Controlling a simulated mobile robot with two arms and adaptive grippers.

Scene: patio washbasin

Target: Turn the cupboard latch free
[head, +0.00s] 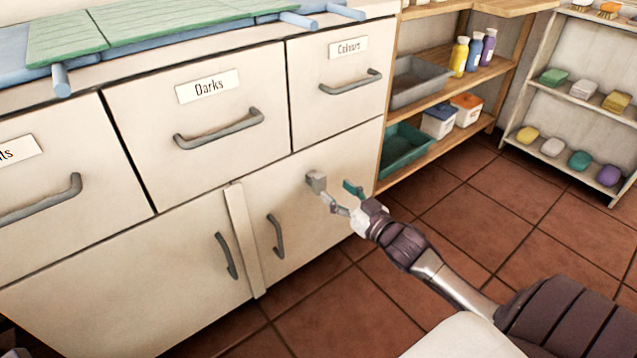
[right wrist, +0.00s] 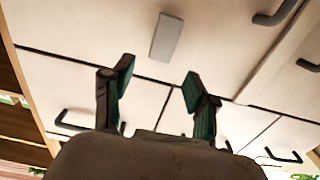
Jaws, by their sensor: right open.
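A small grey block, which looks like the cupboard latch (head: 315,180), sits on the upper part of the right lower cupboard door (head: 290,195). In the right wrist view the latch (right wrist: 166,37) shows as an upright grey plate beyond the fingertips. My right gripper (head: 340,193) is in front of that door, close to the latch and to its right and below in the head view. Its two teal-padded fingers (right wrist: 158,85) are spread with nothing between them. Touching cannot be told in the head view. The cupboard door looks closed. My left gripper is not in view.
A cream vertical strip (head: 243,238) stands between the lower doors, with grey handles (head: 275,236) at both sides. Labelled drawers (head: 200,130) are above. A wooden shelf (head: 447,97) with trays and bottles adjoins the cupboard's right side. Tiled floor (head: 490,215) is open at right.

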